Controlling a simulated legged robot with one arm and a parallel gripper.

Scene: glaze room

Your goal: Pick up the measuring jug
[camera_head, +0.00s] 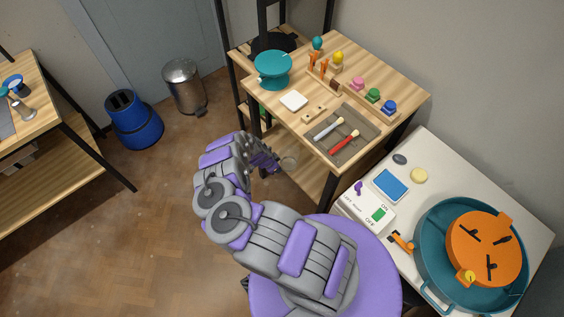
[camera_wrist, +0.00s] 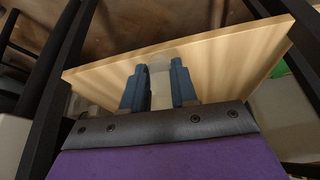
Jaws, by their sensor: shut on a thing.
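The measuring jug (camera_head: 289,163) is a small, clear, colourless vessel at the tip of my gripper (camera_head: 273,161), in front of the wooden workbench's lower shelf. In the wrist view the jug (camera_wrist: 161,64) shows as a pale, see-through shape between the two blue-grey fingers of my gripper (camera_wrist: 157,80). The fingers are shut on it from both sides. Its lower part is hidden by the wrist. I cannot tell whether it touches the shelf (camera_wrist: 225,55) or is held above it.
The workbench (camera_head: 400,88) with its dark legs stands around the shelf. On top are a teal banding wheel (camera_head: 272,66), a grey tool tray (camera_head: 352,152) and coloured-topped pieces. A white table (camera_head: 425,150) is at right, bins (camera_head: 185,86) at left; the floor (camera_head: 130,230) left is clear.

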